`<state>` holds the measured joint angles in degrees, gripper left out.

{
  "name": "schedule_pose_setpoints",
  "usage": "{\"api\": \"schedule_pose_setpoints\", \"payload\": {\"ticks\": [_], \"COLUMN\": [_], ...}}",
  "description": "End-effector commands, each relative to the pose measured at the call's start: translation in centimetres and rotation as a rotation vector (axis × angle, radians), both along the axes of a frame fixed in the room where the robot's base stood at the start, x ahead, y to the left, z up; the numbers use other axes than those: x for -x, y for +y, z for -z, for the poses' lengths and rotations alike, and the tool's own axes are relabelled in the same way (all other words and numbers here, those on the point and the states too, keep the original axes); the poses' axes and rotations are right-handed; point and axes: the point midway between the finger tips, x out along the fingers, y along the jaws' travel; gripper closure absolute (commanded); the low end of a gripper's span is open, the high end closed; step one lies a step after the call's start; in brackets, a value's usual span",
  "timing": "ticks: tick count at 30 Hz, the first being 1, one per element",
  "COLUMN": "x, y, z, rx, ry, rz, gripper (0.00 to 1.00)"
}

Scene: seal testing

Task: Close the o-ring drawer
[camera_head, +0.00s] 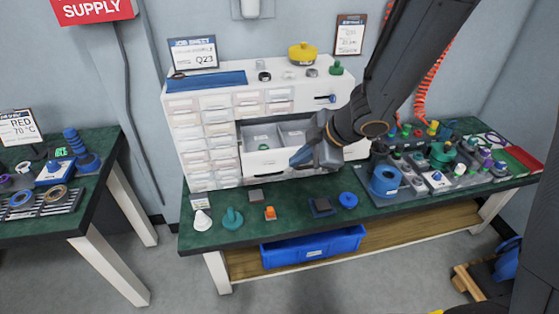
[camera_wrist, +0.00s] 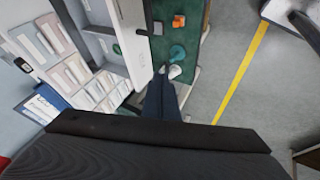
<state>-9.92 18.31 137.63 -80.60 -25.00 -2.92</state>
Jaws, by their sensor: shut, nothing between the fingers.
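The white drawer cabinet (camera_head: 208,120) stands on the green bench against the wall. A wide drawer (camera_head: 265,159) in its middle is pulled open, and its divided inside shows, with a small green piece in it. The drawer also shows in the wrist view (camera_wrist: 137,50), its front facing right. My gripper (camera_head: 300,162) is shut and empty. In the head view it overlaps the right part of the drawer front. In the wrist view its dark fingers (camera_wrist: 165,90) reach toward the drawer front's lower end; I cannot tell whether they touch it. My arm hides the cabinet's right side.
Loose parts lie on the green bench (camera_head: 290,192) before the cabinet: a white cone (camera_head: 201,220), a teal piece (camera_head: 232,218), an orange block (camera_head: 270,213) and a blue knob (camera_head: 348,200). A crowded parts tray (camera_head: 400,193) stands right. A blue bin (camera_head: 313,246) sits below.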

Motion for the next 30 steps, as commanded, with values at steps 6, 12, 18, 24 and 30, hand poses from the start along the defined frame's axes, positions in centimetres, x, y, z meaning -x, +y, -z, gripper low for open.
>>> {"api": "schedule_pose_setpoints", "payload": {"ticks": [6,12,18,24,30], "x": [-0.5,-1.8,-3.2,-5.7,-7.0], "y": [1.3,3.2,5.0,5.7,6.1], "z": [1.9,5.0,7.9,7.8,7.9], "rx": [-0.002,-0.001,-0.001,0.0,-0.001], "ry": [0.001,0.003,0.002,-0.001,0.0], "rz": [-0.019,-0.017,-0.017,-0.016,-0.015], "gripper": [1.0,1.0,1.0,1.0,1.0]}}
